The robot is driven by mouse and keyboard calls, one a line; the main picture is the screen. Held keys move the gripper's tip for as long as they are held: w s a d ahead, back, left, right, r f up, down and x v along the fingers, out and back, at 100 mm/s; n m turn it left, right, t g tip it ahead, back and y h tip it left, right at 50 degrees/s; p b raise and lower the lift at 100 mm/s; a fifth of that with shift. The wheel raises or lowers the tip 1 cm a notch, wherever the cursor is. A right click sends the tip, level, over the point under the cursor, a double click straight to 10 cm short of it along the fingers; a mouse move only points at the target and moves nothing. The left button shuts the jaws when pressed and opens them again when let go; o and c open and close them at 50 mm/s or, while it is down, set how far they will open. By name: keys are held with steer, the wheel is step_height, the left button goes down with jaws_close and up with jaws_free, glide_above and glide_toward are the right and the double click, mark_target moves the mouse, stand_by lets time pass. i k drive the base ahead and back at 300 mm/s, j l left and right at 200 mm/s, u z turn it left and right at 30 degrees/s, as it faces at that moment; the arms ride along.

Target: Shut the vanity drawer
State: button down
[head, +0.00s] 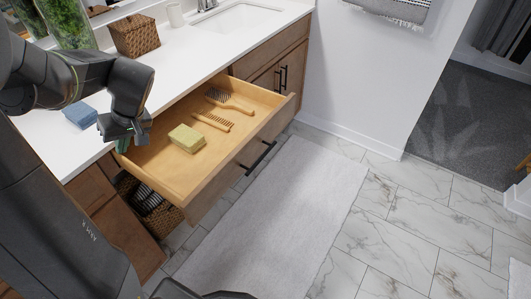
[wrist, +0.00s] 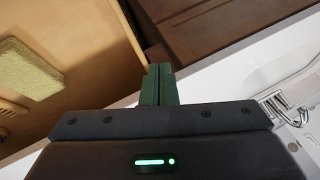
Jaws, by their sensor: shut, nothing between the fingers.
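The vanity drawer (head: 240,163) is pulled well out from the wooden vanity under the white counter. Its front carries a black bar handle (head: 258,160). Inside lie a yellow-green sponge (head: 186,138), a wooden comb (head: 213,121) and a wooden hairbrush (head: 228,102). My gripper (head: 128,143) is above the drawer's left rear part, near the counter edge, away from the handle. In the wrist view my gripper (wrist: 160,72) shows its green fingers together and empty. The sponge (wrist: 28,70) and part of the drawer interior show at the left there.
The white counter (head: 176,72) holds a blue folded cloth (head: 80,114), a wicker basket (head: 135,36) and a sink (head: 243,17). Another basket (head: 153,208) stands beneath the drawer. A pale rug (head: 280,220) lies on the open marble floor in front.

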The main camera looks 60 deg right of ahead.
mark_target(194, 184)
steer(key=z, duration=0.45)
steer(key=i+z, duration=0.15)
steer(key=z, duration=0.25)
steer(key=i+z, duration=0.1)
steer(key=z, duration=0.35)
steer(key=i+j+z, duration=0.1)
steer(key=z, duration=0.35)
steer(key=i+j+z, duration=0.2)
steer(key=z, duration=0.2)
